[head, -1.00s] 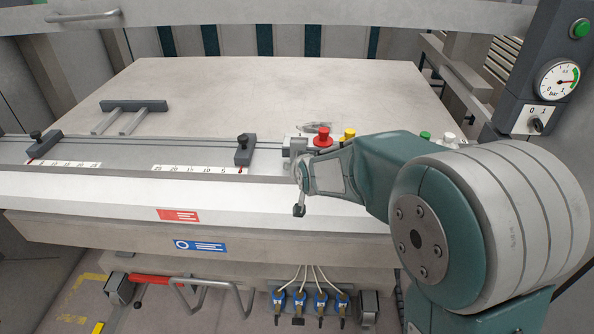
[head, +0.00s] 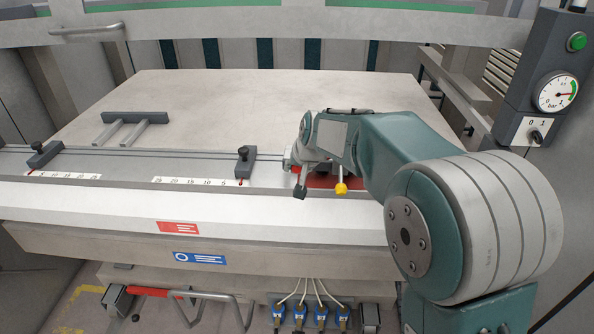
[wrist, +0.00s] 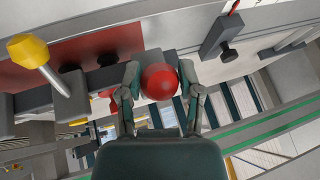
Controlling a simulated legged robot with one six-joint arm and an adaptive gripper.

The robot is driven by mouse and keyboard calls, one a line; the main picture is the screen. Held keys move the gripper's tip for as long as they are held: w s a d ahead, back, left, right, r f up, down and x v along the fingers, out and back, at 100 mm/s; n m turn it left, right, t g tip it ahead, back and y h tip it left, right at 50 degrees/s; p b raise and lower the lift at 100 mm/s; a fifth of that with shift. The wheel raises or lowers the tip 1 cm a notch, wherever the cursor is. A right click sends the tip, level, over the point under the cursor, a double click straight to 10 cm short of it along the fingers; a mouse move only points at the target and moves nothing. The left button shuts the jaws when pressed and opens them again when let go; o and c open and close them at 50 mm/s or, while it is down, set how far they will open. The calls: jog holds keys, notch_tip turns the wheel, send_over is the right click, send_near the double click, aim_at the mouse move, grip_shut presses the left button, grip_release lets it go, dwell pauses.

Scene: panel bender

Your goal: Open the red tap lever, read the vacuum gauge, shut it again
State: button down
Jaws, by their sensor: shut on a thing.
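In the wrist view a red ball knob (wrist: 159,82) sits between the two fingers of my gripper (wrist: 161,76), which is shut on it. In the head view my gripper (head: 299,180) is at the front edge of the machine table, and my arm hides most of the red lever. The round white vacuum gauge (head: 557,92), marked in bar, is on the grey post at the upper right. Its needle points right, close to the green sector; the exact value is too small to read.
A yellow knob lever (head: 341,188) is close beside my gripper; it also shows in the wrist view (wrist: 28,48). A dark stop block (head: 245,162) stands to the left. The table top (head: 220,100) behind is mostly clear.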

dwell(0.4)
jog(key=shift+c, duration=1.3)
grip_release()
jog(key=shift+a, duration=0.1)
jog(key=v, duration=1.2)
jog(key=shift+w+a, duration=0.1)
